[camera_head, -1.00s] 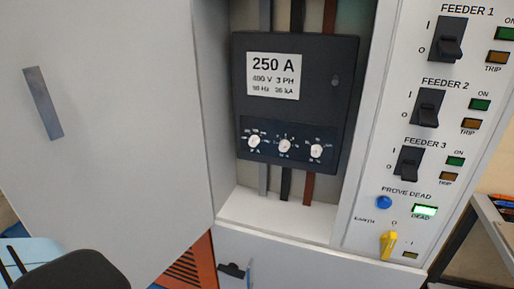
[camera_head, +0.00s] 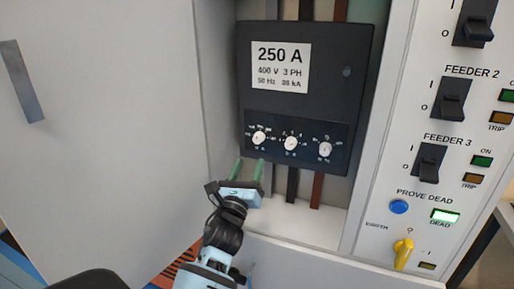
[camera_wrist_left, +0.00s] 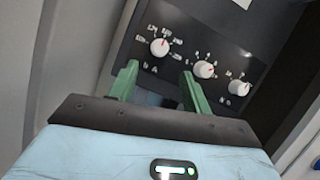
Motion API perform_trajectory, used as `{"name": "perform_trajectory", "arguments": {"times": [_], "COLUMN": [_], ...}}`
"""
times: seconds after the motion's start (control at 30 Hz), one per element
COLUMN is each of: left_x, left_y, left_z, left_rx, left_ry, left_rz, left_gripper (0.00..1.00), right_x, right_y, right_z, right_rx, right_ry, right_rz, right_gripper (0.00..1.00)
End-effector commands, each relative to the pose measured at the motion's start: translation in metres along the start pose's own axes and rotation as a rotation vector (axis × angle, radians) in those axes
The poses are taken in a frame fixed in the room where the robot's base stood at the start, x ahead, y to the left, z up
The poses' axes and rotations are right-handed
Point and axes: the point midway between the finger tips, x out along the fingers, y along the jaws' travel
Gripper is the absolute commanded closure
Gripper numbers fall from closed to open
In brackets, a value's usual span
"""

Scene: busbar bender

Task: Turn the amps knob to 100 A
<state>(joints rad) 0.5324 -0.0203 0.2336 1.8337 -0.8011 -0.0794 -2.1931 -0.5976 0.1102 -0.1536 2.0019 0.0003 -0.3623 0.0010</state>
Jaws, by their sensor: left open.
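The black breaker unit (camera_head: 304,96) with a "250 A" label sits in the open cabinet. Three white knobs run along its lower panel: a left knob (camera_head: 259,138), a middle knob (camera_head: 290,143) and a right knob (camera_head: 325,149). The left knob (camera_wrist_left: 159,47) has numbers around it, too small to read surely; which knob is amps I cannot tell. My left gripper (camera_head: 247,170) is open and empty just below the left knob, its green fingers pointing up at the panel. In the left wrist view the fingers (camera_wrist_left: 157,82) are spread below the left and middle knobs, apart from both. My right gripper is not in view.
The cabinet door (camera_head: 110,110) stands open on the left. To the right, a panel holds feeder switches (camera_head: 431,163), a blue button (camera_head: 398,207), a lit green DEAD lamp (camera_head: 445,216) and a yellow handle (camera_head: 403,253). Busbars (camera_head: 293,185) run below the unit.

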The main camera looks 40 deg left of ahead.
Motion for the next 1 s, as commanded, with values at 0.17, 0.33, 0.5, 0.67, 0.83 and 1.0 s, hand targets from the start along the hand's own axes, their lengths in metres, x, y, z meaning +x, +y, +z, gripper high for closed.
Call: {"name": "perform_trajectory", "arguments": {"times": [0.17,0.33,0.5,0.67,0.83,1.0], "left_x": [0.004,0.012,0.036,0.060,0.075,0.081], "left_y": [0.000,0.000,0.000,-0.001,0.000,0.000], "left_z": [0.004,0.005,0.007,0.007,0.006,0.005], "left_rx": [0.033,0.029,0.027,0.027,0.027,0.028], "left_ry": [-0.012,-0.013,-0.014,-0.014,-0.012,-0.011], "left_rz": [0.002,0.002,0.003,0.001,0.002,0.002], "left_gripper": [0.51,0.51,0.51,0.51,0.51,0.51], "right_x": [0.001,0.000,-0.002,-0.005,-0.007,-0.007], "right_y": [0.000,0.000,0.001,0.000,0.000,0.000], "right_z": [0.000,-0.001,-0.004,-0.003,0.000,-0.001], "right_rx": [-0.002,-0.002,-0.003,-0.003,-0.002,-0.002], "right_ry": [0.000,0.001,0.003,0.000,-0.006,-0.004], "right_rz": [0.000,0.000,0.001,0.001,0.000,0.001], "right_gripper": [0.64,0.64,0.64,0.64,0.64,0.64]}}
